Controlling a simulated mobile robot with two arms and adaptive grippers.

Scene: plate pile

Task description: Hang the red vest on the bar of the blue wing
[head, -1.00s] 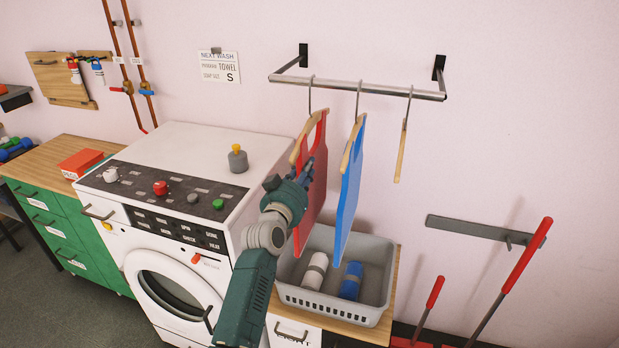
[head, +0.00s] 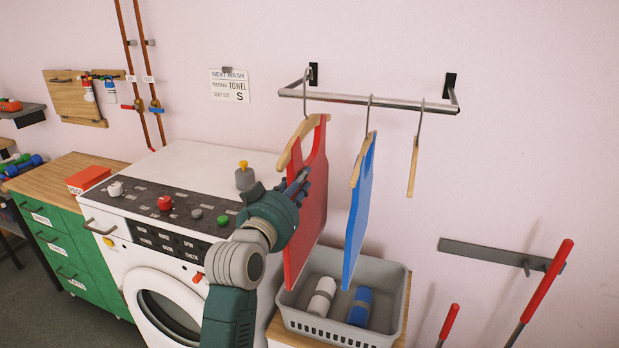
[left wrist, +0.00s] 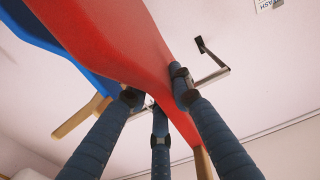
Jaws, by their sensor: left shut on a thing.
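The red vest (head: 313,205) is on a wooden hanger under the wall rail (head: 375,101), left of the blue vest (head: 359,215). Its metal hook reaches above the rail's line, higher than the other hooks; I cannot tell whether it is clear of the bar. My left gripper (head: 300,183) is shut on the red vest at its left side. In the left wrist view its fingers (left wrist: 157,98) close about the red vest (left wrist: 110,50), with the blue vest behind. No bar marked as a blue wing shows. My right gripper is not in view.
An empty wooden hanger (head: 413,165) hangs right of the blue vest. A grey basket (head: 340,325) with a white and a blue roll stands below the vests. The washing machine (head: 215,160), with a weight-like grey object (head: 244,180) on top, is at the left.

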